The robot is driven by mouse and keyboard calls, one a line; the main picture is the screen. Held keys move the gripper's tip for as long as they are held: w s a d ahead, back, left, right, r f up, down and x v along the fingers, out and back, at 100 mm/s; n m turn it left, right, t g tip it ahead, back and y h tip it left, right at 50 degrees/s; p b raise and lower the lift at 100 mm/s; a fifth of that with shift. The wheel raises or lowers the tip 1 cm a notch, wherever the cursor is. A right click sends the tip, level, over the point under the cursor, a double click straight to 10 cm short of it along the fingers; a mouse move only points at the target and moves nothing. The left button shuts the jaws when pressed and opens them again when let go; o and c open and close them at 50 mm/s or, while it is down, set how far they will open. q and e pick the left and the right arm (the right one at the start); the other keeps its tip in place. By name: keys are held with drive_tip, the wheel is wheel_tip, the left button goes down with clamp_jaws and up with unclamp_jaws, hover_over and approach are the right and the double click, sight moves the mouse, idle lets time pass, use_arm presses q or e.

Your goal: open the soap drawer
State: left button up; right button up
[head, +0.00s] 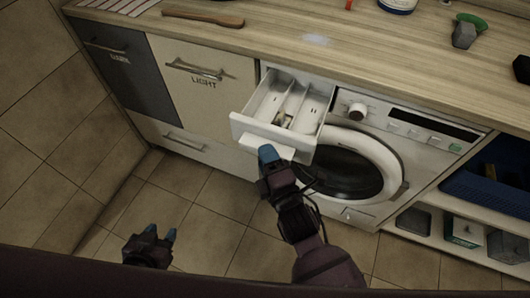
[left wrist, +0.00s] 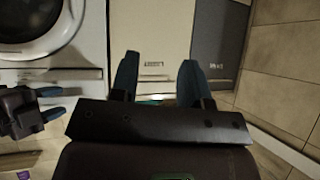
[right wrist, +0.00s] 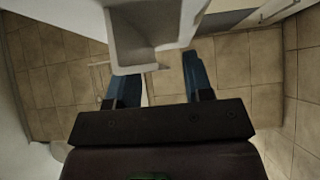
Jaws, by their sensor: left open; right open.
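The soap drawer (head: 247,126) is a white tray with compartments, pulled out from the top left of the washing machine (head: 375,125). A small light item sits inside it. My right gripper (head: 268,153) is just in front of and below the drawer front, by its protruding handle.
The washer's round door (head: 345,170) is below the drawer. Left of it are the LIGHT (head: 205,95) and DARK (head: 115,70) cabinet fronts with handles. The wooden counter (head: 300,45) runs above. Shelves with a blue basket (head: 490,195) stand at the right. The tiled floor at the left is clear.

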drive_tip(key=v, duration=0.9)
drive_tip(key=shift+p, duration=0.35)
drive_tip(key=shift+s, duration=0.1)
drive_tip(key=d+f+m+g+h, duration=0.2)
drive_tip(key=d+f+m+h, duration=0.3)
drive_tip(key=d+m, duration=0.95)
drive_tip(key=s+d+f+m+g+h+p, duration=0.2)
drive_tip(key=s+d+f+m+g+h, duration=0.1)
drive_tip(key=s+d+m, duration=0.4)
drive_tip(key=s+d, duration=0.2)
drive_tip(key=d, duration=0.2)
drive_tip(key=shift+m, duration=0.35)
